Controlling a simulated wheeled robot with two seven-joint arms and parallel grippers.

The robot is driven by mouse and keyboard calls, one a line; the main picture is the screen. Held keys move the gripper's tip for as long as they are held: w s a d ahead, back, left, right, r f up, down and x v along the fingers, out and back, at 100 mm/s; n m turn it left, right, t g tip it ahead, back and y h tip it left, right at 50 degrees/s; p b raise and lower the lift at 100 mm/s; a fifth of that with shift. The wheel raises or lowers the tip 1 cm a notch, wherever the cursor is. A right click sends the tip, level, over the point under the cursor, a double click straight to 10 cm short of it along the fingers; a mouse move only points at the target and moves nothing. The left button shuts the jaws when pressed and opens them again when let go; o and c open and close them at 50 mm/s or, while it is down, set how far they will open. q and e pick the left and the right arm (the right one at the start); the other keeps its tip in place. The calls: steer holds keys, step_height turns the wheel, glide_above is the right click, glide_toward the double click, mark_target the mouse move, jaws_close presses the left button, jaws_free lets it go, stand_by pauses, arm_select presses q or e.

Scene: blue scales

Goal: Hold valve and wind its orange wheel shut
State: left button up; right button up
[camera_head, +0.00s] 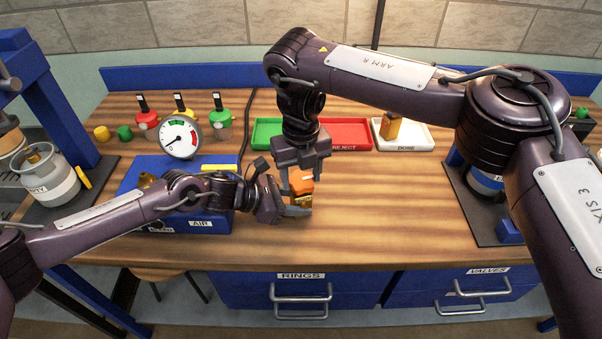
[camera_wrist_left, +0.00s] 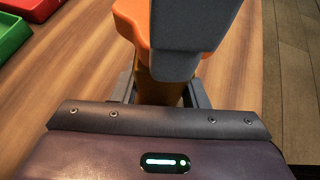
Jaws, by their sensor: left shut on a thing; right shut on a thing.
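The valve (camera_head: 301,201) has a brass-coloured body and stands on the wooden bench, near the middle. Its orange wheel (camera_head: 302,182) is on top. My left gripper (camera_head: 296,209) reaches in from the left, low down, and is shut on the valve body. My right gripper (camera_head: 300,183) points down from above and is shut on the orange wheel. In the left wrist view the orange wheel (camera_wrist_left: 130,20) shows beside a grey right finger. The valve body (camera_wrist_left: 158,92) is between my left fingers there, mostly hidden.
A green tray (camera_head: 266,134), a red REJECT tray (camera_head: 345,134) and a white DONE tray (camera_head: 416,138) holding a brass piece (camera_head: 391,125) lie behind. A blue AIR box (camera_head: 150,170) with a gauge (camera_head: 180,136) stands left. The bench (camera_head: 400,220) is clear at front right.

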mark_target(301, 179)
steer(key=m, duration=0.4)
steer(key=shift+m, duration=0.3)
arm_select(q)
steer(key=shift+f, duration=0.1)
arm_select(e)
steer(key=m, duration=0.9)
steer(key=shift+m, duration=2.3)
steer(key=o, duration=1)
step_height(301, 179, up, 12)
steer(key=shift+r, duration=0.1)
